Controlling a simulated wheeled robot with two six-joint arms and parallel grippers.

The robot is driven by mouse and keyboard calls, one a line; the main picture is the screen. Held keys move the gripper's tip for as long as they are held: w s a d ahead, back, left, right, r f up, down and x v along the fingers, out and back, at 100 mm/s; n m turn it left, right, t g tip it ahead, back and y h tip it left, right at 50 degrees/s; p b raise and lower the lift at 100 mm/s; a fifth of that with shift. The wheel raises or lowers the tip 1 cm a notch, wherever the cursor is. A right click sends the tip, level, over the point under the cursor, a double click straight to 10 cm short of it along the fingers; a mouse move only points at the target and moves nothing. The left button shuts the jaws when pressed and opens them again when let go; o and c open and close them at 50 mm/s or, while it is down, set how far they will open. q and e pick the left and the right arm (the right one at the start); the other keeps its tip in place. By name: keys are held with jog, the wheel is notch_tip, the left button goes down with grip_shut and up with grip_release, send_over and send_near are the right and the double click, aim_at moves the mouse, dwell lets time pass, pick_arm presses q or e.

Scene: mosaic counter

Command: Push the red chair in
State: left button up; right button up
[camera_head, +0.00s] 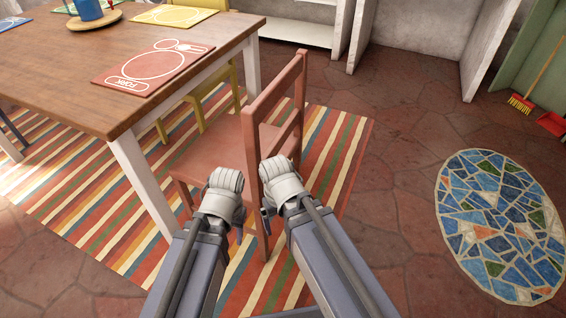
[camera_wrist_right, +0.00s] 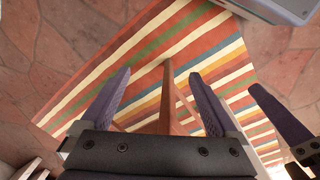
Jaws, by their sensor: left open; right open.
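The red chair (camera_head: 255,120) stands beside the wooden table (camera_head: 120,55). Its seat faces the table and its backrest is on the near right side. My right gripper (camera_head: 277,190) is at the near part of the backrest. In the right wrist view its two fingers are open, with a reddish chair post (camera_wrist_right: 167,95) showing between them; I cannot tell whether they touch it. My left gripper (camera_head: 225,195) is open just left of the right one, over the near edge of the seat. Its fingertips are mostly hidden in the head view.
A striped rug (camera_head: 90,215) lies under the table and chair. A white table leg (camera_head: 143,180) stands left of the chair. A yellow chair (camera_head: 215,100) is behind it. A blue mosaic oval (camera_head: 500,225) lies on the floor at right, with clear floor between.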

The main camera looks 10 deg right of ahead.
jog(key=w+d+f+m+y+b, duration=0.1)
jog(key=w+d+f+m+b, duration=0.2)
jog(key=f+b, duration=0.65)
jog(key=m+t+y+b, duration=0.3)
jog(key=m+t+y, duration=0.55)
jog(key=y, duration=0.65)
send_near(283, 140)
pick_arm(q)
notch_tip(283, 140, down, 15)
pick_arm(e)
jog(key=shift+n+t, duration=0.75)
jog(key=shift+n, duration=0.2)
jog(key=x, duration=0.7)
jog(key=f+x, duration=0.1)
jog(key=x, duration=0.3)
jog(key=shift+s+a, duration=0.25)
pick_arm(q)
jog(key=shift+r, duration=0.1)
pick_arm(e)
grip_shut()
